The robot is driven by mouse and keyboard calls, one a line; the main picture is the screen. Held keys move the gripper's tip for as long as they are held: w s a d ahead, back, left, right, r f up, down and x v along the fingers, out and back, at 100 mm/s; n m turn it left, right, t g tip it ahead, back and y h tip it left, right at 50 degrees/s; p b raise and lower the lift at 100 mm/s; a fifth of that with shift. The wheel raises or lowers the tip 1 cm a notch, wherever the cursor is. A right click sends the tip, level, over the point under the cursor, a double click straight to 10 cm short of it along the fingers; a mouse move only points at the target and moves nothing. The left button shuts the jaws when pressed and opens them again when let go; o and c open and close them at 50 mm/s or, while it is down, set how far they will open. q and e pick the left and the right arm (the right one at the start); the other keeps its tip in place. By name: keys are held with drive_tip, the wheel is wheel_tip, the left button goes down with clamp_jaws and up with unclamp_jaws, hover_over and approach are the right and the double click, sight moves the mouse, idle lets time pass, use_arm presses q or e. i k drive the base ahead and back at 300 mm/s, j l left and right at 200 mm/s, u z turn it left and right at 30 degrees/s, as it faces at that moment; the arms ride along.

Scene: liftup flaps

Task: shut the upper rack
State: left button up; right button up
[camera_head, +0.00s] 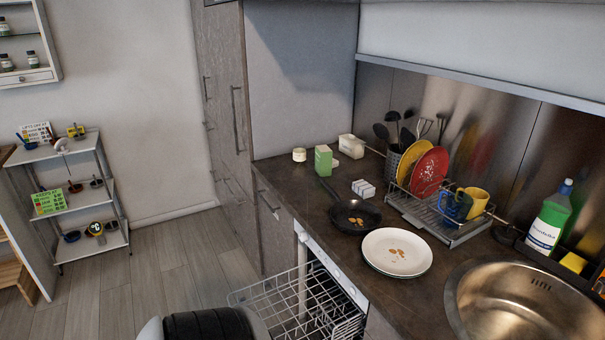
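A white wire rack (258,291) sticks out from the dishwasher (330,262) under the dark counter, at the bottom middle of the head view. It is pulled out to the left, and its lower part is cut off by the picture edge. The part of it that shows looks empty. A black and white link of my own arm is at the bottom edge, left of the rack; whether it touches the rack cannot be told. Neither of my grippers is in view.
The counter (300,190) holds a pan (345,207), a white plate (397,252), a dish drainer (455,232) and a sink (540,310). A tall cabinet (222,120) stands behind. The floor (165,275) left of the rack is clear; a shelf unit (95,190) stands far left.

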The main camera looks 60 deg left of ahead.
sight(243, 300)
drive_tip(key=u, duration=2.6)
